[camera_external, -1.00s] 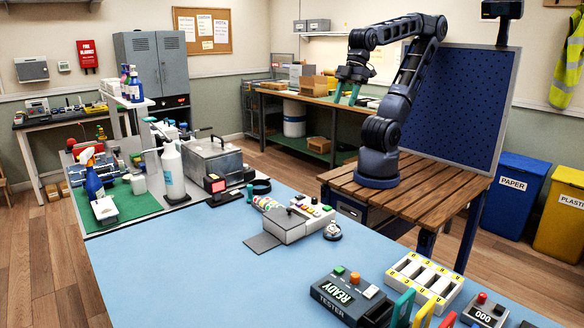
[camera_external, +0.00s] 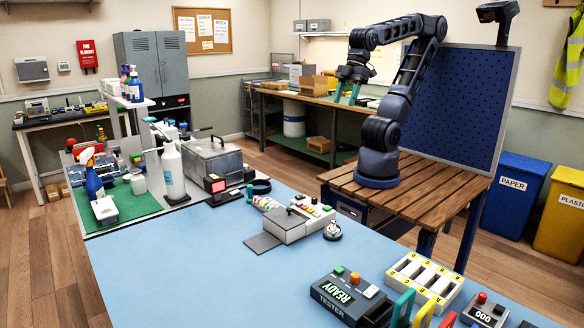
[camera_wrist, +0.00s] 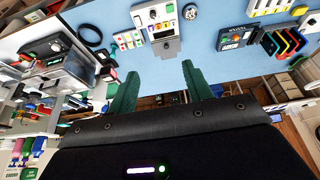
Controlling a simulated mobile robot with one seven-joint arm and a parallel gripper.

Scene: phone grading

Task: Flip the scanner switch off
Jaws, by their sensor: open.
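A pale box with coloured buttons and a dark lever (camera_external: 305,222) sits on the blue table, a grey plate (camera_external: 262,242) at its front. It also shows at the top of the wrist view (camera_wrist: 152,14). It may be the scanner, but no label is readable and I cannot tell which part is its switch. My gripper (camera_external: 346,93) is raised high over the far side, well apart from the table. In the wrist view, its green fingers (camera_wrist: 160,82) are spread with nothing between them.
The tester (camera_external: 345,296), a white slotted tray (camera_external: 422,280) and a counter (camera_external: 485,311) crowd the table's near right. A grey lidded tank (camera_external: 214,158) and a white bottle (camera_external: 172,170) stand at the left. The table's near-left surface (camera_external: 180,265) is clear.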

